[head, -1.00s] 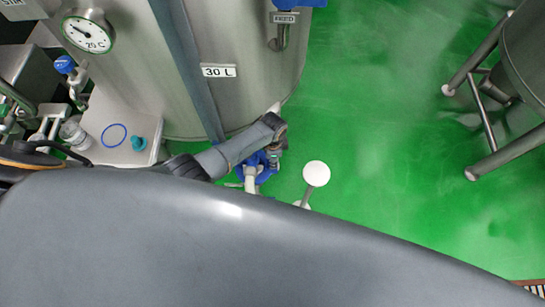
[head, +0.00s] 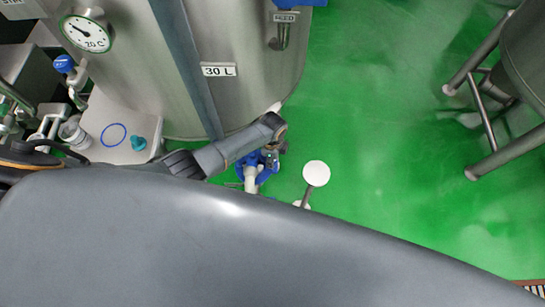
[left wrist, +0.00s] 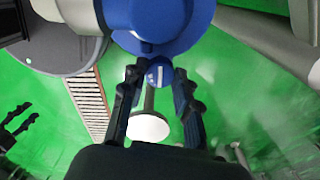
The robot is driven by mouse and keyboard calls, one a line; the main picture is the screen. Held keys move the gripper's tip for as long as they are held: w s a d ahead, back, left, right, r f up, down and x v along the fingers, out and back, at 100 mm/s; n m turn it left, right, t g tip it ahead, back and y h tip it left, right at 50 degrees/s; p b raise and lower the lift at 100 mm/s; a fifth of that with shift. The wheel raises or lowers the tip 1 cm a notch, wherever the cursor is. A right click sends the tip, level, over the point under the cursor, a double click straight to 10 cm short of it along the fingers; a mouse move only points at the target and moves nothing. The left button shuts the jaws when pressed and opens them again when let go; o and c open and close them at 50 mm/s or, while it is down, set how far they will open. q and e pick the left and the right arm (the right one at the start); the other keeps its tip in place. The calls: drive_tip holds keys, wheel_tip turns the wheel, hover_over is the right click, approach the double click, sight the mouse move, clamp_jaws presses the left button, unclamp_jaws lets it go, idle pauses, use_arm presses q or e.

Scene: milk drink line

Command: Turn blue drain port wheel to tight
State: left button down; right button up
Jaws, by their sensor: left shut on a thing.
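The blue drain port wheel (head: 245,163) is low by the foot of the steel tank, partly hidden under my left arm in the head view. It fills the top middle of the left wrist view (left wrist: 172,22) as a large round blue part. My left gripper (left wrist: 157,73) is shut on the wheel's near edge, a finger on each side of a small blue piece with a pale mark. In the head view the left gripper (head: 271,158) points down at the wheel's right side. Dark fingers of my right gripper (left wrist: 18,125) show spread at the left of the wrist view.
The steel tank (head: 255,85) with a 30 L label stands beside the wheel. A white round disc on a post (head: 316,173) is just right of the wheel. Another vessel on legs (head: 487,120) stands at the right. Green floor between is clear.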

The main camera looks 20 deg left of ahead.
use_arm(q)
drive_tip(key=c, duration=1.3)
unclamp_jaws()
wheel_tip(320, 180, up, 12)
drive_tip(key=shift+f, duration=0.1)
